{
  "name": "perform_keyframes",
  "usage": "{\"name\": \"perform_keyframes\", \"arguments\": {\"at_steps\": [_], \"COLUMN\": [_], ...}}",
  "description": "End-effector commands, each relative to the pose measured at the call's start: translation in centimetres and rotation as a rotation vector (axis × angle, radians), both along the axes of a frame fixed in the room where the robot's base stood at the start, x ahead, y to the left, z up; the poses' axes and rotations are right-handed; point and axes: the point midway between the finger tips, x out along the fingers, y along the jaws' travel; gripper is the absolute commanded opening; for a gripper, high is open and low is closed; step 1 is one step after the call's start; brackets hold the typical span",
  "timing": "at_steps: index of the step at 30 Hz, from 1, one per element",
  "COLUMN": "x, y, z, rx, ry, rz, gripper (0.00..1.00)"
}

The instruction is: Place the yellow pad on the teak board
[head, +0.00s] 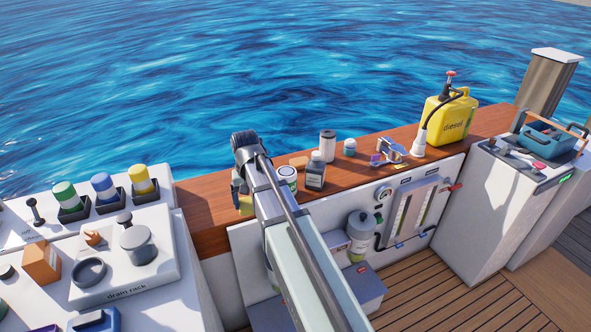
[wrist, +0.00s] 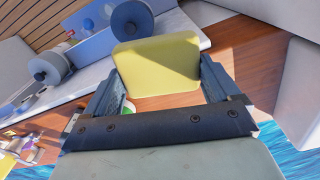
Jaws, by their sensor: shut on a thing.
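The yellow pad (wrist: 158,62) is between the two fingers of my gripper (wrist: 160,88) in the wrist view, and the gripper is shut on it. In the head view a small part of the pad (head: 246,205) shows below my gripper (head: 240,190), the rest hidden by the arm. The teak board (head: 203,210) is the long brown wooden top along the water's edge. It also shows around the pad in the wrist view (wrist: 250,55). The pad is over the left part of the board. I cannot tell whether it touches the wood.
Just right of my arm, the board holds a round container (head: 287,178), a grey bottle (head: 315,174), a white cylinder (head: 327,146) and a small jar (head: 350,147). A yellow diesel can (head: 450,120) stands farther right. The drain rack (head: 125,275) is at the left. Bare wood lies left of my gripper.

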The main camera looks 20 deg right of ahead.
Motion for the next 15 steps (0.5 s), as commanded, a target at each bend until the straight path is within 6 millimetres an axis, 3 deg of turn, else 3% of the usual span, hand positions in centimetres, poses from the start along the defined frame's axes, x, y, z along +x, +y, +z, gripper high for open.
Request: {"name": "perform_keyframes", "arguments": {"at_steps": [15], "x": [8.1], "y": [-3.9], "z": [0.3], "rx": [0.000], "ry": [0.000], "rz": [-0.795], "gripper": [0.60]}}
